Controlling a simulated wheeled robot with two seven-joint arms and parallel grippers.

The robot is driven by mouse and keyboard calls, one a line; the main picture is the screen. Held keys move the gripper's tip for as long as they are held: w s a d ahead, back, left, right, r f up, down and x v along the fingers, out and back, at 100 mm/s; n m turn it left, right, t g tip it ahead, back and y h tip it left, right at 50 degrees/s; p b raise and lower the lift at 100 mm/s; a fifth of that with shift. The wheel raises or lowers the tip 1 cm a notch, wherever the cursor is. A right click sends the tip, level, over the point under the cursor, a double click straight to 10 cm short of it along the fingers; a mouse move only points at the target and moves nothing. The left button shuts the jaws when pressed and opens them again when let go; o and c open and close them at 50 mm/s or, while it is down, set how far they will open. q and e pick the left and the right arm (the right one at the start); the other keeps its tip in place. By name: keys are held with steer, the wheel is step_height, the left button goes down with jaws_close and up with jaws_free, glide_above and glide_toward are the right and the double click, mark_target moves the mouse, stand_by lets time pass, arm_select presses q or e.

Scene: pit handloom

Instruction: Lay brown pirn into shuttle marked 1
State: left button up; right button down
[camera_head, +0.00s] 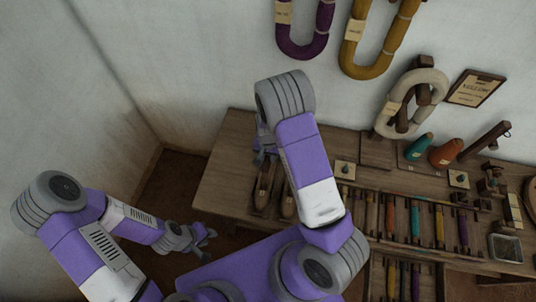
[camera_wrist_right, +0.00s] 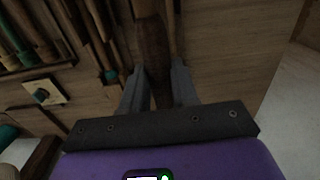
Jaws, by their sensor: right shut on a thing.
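My right gripper (camera_wrist_right: 159,88) is shut on a long brown piece, which looks like the brown pirn (camera_wrist_right: 154,62). In the head view my right gripper (camera_head: 262,152) is at the left part of the bench, just beyond the far end of a dark wooden shuttle (camera_head: 264,186), and my arm partly hides it. A second shuttle (camera_head: 288,206) lies to its right, partly behind my arm. No number on either shuttle is readable. I cannot tell whether the held piece touches a shuttle. My left gripper (camera_head: 205,240) is open and empty, off the bench's front left.
A rack of several coloured pirns (camera_head: 415,220) fills the bench's middle. Teal (camera_head: 418,147) and orange (camera_head: 446,153) cones stand behind it. A small tagged block (camera_head: 345,170) stands near my right arm. The bench's left end (camera_head: 225,175) is bare.

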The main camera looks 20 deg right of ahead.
steer(key=shift+f+b, duration=3.4)
steer(key=shift+f, duration=0.9)
steer(key=c, duration=0.8)
jaws_free()
steer(key=shift+r, duration=0.1)
step_height(320, 180, up, 8)
steer(key=p, duration=0.6)
steer(key=shift+p, duration=0.4)
